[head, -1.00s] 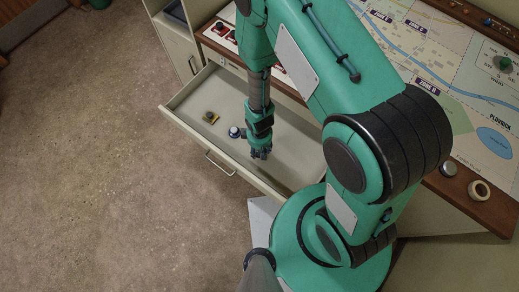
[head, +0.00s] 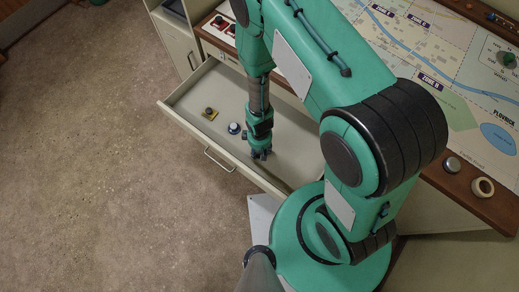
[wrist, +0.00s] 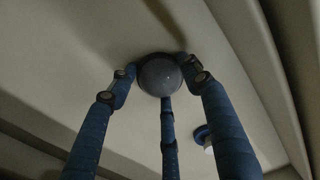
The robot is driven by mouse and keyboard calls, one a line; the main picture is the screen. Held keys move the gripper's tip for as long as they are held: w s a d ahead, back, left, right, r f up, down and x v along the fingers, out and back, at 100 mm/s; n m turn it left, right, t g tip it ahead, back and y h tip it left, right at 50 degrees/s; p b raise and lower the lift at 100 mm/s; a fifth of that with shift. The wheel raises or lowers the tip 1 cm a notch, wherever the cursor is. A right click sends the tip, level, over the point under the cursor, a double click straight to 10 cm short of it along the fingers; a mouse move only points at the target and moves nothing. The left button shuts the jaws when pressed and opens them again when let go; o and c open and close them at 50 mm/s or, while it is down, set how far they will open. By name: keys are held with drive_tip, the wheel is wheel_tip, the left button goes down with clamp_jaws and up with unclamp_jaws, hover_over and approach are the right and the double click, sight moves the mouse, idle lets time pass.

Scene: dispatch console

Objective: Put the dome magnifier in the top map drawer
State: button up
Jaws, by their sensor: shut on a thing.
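The top map drawer (head: 185,105) is pulled open, a wide pale tray below the console. My gripper (head: 261,155) points down inside it, over its right half. In the wrist view my gripper (wrist: 160,75) has three blue fingers shut around the dome magnifier (wrist: 160,78), a grey rounded dome with a dark rim. The drawer's pale floor (wrist: 100,35) shows close behind it. I cannot tell whether the magnifier touches the floor. In the head view the fingers hide the magnifier.
In the drawer, left of my gripper, are a small blue-and-white item (head: 234,128) and a yellow-and-black item (head: 209,114). A silver round object (head: 452,165) and a tape roll (head: 482,187) lie on the console edge. The drawer's left part has free floor.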

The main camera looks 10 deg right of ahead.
drive_tip(key=shift+f, duration=0.1)
drive_tip(key=o, duration=1.3)
wheel_tip(320, 180, up, 12)
drive_tip(key=p, duration=0.5)
idle(0.3)
